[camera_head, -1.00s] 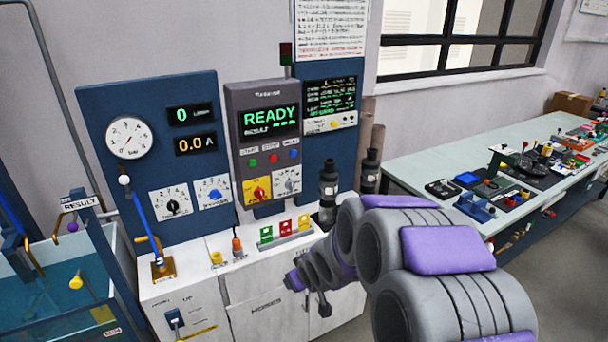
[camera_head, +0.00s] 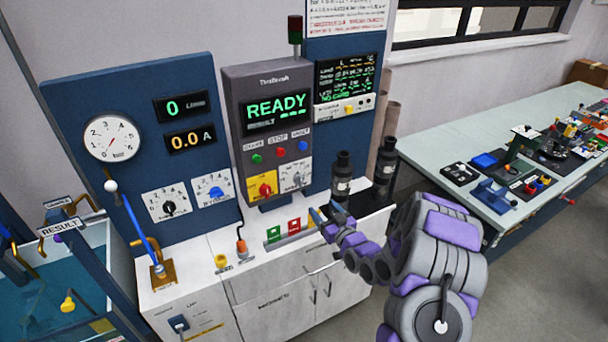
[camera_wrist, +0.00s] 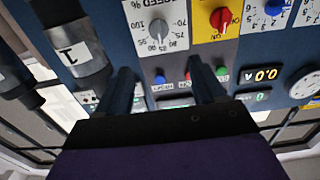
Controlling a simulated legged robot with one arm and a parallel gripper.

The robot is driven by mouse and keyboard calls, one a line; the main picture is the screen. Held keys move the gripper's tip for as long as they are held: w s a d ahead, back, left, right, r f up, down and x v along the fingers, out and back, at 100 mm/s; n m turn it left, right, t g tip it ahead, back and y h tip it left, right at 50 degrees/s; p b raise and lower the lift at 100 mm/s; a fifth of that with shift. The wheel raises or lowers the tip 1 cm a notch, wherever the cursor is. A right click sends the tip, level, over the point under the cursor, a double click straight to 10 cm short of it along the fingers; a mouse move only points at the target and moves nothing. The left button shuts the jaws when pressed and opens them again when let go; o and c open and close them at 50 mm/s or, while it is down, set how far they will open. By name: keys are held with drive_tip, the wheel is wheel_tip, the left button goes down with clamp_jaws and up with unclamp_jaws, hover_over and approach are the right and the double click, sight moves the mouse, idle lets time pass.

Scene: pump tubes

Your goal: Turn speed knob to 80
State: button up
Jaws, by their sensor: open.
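The speed knob (camera_wrist: 157,28) is a grey knob on a white dial plate lettered SPEED, upside down at the top of the wrist view. In the head view the grey knob (camera_head: 297,179) sits low on the right of the grey control panel. Its exact setting is too small to read. My gripper (camera_head: 322,215) is open and empty, in front of the panel, below and to the right of the knob in the head view. In the wrist view its two dark fingers (camera_wrist: 164,76) are apart and do not touch the knob.
A red knob on a yellow plate (camera_head: 265,188) is just left of the speed knob. Green, red and blue buttons (camera_head: 281,152) sit above. Dark cylinders (camera_head: 343,172) stand close to my gripper at right. The white counter (camera_head: 200,262) below carries small coloured parts.

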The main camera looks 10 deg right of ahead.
sight(302, 182)
drive_tip(key=b+x, duration=0.1)
drive_tip(key=x, duration=1.4)
drive_tip(key=shift+w+f+b, duration=0.2)
drive_tip(key=shift+b, duration=0.2)
drive_tip(key=shift+x, duration=0.85)
drive_tip(key=shift+r, duration=0.1)
drive_tip(key=c, duration=1)
drive_tip(key=shift+c, duration=0.2)
drive_tip(key=shift+d, duration=0.1)
drive_tip(key=shift+n, duration=2.8)
drive_tip(key=shift+s, duration=0.1)
